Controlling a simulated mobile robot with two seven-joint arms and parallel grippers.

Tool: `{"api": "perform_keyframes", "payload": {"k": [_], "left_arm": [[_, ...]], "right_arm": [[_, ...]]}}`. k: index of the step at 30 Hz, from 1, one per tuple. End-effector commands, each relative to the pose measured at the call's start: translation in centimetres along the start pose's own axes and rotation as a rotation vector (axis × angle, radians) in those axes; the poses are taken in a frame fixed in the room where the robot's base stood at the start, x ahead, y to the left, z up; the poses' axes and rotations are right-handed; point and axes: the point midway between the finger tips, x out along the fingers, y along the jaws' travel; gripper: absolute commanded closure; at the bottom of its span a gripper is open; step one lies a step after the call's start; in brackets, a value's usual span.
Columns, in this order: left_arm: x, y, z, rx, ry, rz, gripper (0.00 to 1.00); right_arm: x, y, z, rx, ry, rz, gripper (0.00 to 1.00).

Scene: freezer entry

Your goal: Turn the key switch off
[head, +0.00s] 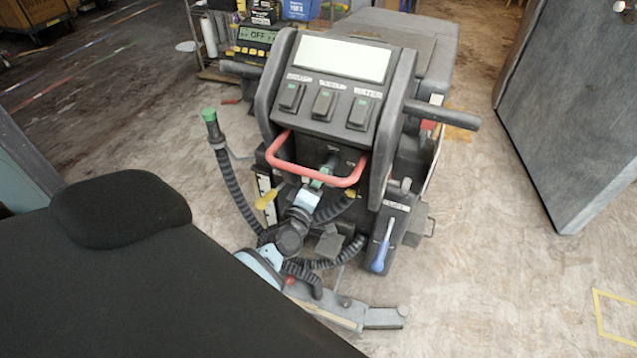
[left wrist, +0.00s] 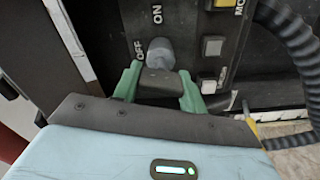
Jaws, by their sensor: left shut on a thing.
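The key switch (left wrist: 161,53) shows in the left wrist view as a round grey barrel on a black panel. ON is printed above it and OFF to its left. The dark key head (left wrist: 160,80) lies between the green fingers of my left gripper (left wrist: 158,90), which is shut on it. Whether the key points to ON or OFF is unclear. In the head view my left gripper (head: 320,178) reaches in under the red handle loop of the floor machine (head: 330,100); the key itself is too small to make out there. My right gripper is not in view.
The red handle loop (head: 315,178) surrounds the reach area. A black hose (head: 232,180) hangs at the left; a blue-handled lever (head: 382,248) is at the lower right. A square button (left wrist: 213,46) sits beside the switch. A grey panel (head: 575,110) stands right, with clear floor before it.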

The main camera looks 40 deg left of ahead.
Motion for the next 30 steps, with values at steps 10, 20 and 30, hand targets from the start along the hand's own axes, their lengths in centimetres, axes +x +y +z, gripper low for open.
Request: {"api": "perform_keyframes", "payload": {"k": [10,20,30], "left_arm": [[-0.08,-0.29,0.12,-0.232,-0.001,-0.003,0.81],[-0.06,-0.23,0.07,-0.325,-0.001,-0.002,0.81],[-0.05,-0.21,0.08,-0.336,-0.001,-0.002,0.81]], "right_arm": [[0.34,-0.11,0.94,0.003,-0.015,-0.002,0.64],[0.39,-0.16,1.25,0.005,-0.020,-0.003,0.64],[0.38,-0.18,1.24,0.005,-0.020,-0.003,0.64]]}}
